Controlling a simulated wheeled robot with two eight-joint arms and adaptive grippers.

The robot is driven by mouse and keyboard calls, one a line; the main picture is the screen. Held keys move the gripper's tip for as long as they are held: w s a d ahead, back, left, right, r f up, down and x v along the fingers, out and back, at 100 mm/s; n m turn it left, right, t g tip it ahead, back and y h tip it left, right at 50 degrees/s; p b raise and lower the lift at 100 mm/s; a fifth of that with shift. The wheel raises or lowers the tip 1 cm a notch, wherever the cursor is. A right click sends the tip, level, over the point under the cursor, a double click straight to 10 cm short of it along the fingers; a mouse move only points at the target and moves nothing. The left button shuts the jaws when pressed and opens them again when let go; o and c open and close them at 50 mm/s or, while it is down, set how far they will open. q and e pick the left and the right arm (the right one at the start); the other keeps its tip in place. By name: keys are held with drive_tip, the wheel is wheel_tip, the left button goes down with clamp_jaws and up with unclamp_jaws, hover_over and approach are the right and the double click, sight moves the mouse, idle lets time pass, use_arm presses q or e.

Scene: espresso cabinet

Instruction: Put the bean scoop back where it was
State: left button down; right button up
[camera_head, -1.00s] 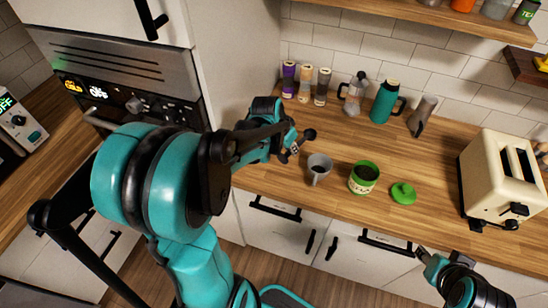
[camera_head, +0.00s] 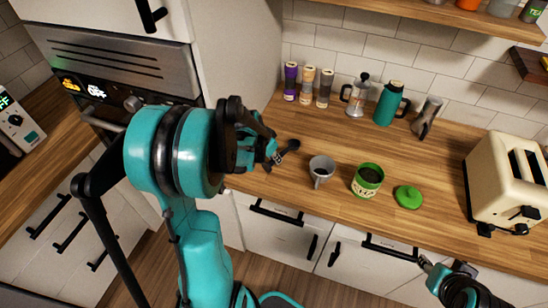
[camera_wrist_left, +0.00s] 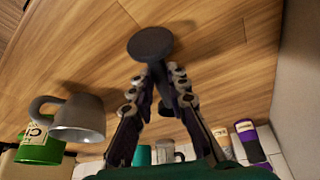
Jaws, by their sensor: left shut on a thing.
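The dark bean scoop (camera_head: 293,145) is at the left part of the wooden counter (camera_head: 340,135), left of the grey cup (camera_head: 321,170). My left gripper (camera_head: 276,158) is shut on it. In the left wrist view the scoop's round dark end (camera_wrist_left: 150,44) sticks out past the fingertips (camera_wrist_left: 158,82), over bare wood. I cannot tell whether the scoop touches the counter. The open green bean canister (camera_head: 367,180) stands right of the cup, with dark contents. Its green lid (camera_head: 408,196) lies beside it. My right gripper (camera_head: 427,265) is low at the right, apart from these things; its jaws are unclear.
Several capped tubes (camera_head: 307,85), a moka pot (camera_head: 357,95), a teal flask (camera_head: 389,103) and a grey metal vessel (camera_head: 426,117) stand along the wall. A cream toaster (camera_head: 507,180) is at the right. The counter's middle is clear. A tall cabinet side bounds the left.

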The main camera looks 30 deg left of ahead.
use_arm(q)
drive_tip(key=shift+f, duration=0.2)
drive_tip(key=c, duration=1.5)
unclamp_jaws()
drive_tip(key=shift+r, duration=0.25)
drive_tip(key=d+p+v, duration=0.1)
drive_tip(key=p+v, duration=0.3)
drive_tip(key=v, duration=0.8)
drive_tip(key=s+d+r+t, duration=0.1)
drive_tip(key=s+d, duration=0.2)
drive_tip(key=d, duration=0.2)
drive_tip(key=s+d+r+n, duration=0.1)
drive_tip(key=s+d+r, duration=0.1)
drive_tip(key=d, duration=0.4)
drive_tip(key=s+d+r+t, duration=0.1)
drive_tip(key=s+d, duration=0.3)
drive_tip(key=d, duration=0.2)
drive_tip(key=shift+s+r+n+t+y, duration=0.25)
drive_tip(key=shift+s+n+t+y, duration=0.05)
drive_tip(key=shift+s+n+y, duration=0.1)
